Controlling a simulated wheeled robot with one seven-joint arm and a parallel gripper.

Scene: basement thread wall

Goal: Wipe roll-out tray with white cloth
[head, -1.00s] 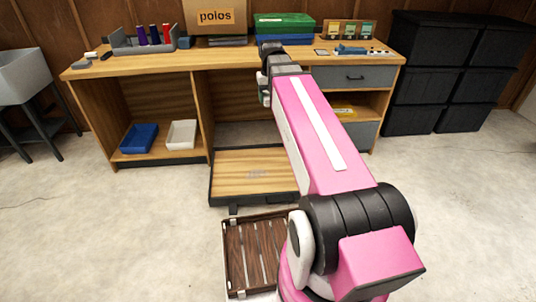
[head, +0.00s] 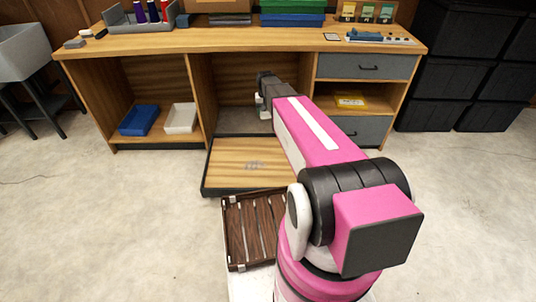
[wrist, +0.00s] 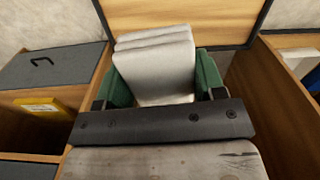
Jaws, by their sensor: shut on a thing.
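The roll-out tray (head: 225,172) is pulled out low from the bench's middle bay. It has a wood-coloured surface and a dark rim, with a grey smudge (head: 255,165) near its middle. Part of the tray also shows at the top of the wrist view (wrist: 185,12). My gripper (wrist: 158,72) has green fingers shut on the folded white cloth (wrist: 155,62), which sticks out beyond them. In the head view my gripper (head: 263,105) is in front of the middle bay, above the tray's back right part. The cloth appears apart from the tray.
The bench top (head: 240,40) overhangs the bay. Grey drawers (head: 366,66) and a yellow item (head: 350,101) are to the right. A blue bin (head: 139,119) and a white bin (head: 181,118) sit in the left bay. A brown slatted crate (head: 250,230) stands in front of the tray.

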